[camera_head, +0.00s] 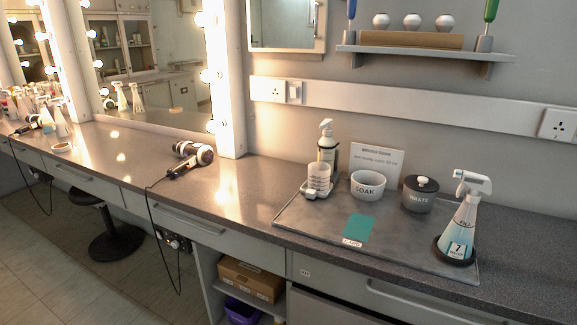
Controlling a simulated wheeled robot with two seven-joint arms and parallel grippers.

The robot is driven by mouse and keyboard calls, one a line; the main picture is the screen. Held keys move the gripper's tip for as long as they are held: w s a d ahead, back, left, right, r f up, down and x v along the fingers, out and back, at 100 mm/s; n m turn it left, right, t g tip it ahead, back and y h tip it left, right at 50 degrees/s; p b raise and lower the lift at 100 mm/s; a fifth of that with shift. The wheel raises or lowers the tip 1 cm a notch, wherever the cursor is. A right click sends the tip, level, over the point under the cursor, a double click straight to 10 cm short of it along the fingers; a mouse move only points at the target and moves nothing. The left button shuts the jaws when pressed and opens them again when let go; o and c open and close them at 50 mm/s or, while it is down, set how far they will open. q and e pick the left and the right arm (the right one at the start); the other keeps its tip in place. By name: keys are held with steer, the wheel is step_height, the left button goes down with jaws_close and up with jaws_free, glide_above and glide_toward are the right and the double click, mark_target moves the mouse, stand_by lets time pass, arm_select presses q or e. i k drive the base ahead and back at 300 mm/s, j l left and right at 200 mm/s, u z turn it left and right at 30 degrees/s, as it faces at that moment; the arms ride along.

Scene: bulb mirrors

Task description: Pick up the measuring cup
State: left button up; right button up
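A pale cup with horizontal lines around it, which looks like the measuring cup (319,177), stands upright at the back left of the grey tray (400,245). It appears to rest on or in a small white base (311,194), but I cannot tell which. A pump bottle (327,143) stands close behind it and is partly hidden by it. Neither of my grippers shows in the head view.
A white SOAK bowl (368,185), a dark lidded WASTE pot (419,195) and a spray bottle (463,220) stand on the tray. A teal card (358,228) lies at its front. A hair dryer (190,158) lies left on the counter (130,160).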

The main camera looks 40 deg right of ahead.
mark_target(319, 172)
steer(key=i+j+z, duration=0.2)
steer(key=i, duration=0.25)
steer(key=i+z, duration=0.2)
steer(key=i, duration=0.25)
steer(key=i+j+z, duration=0.2)
steer(key=i, duration=0.2)
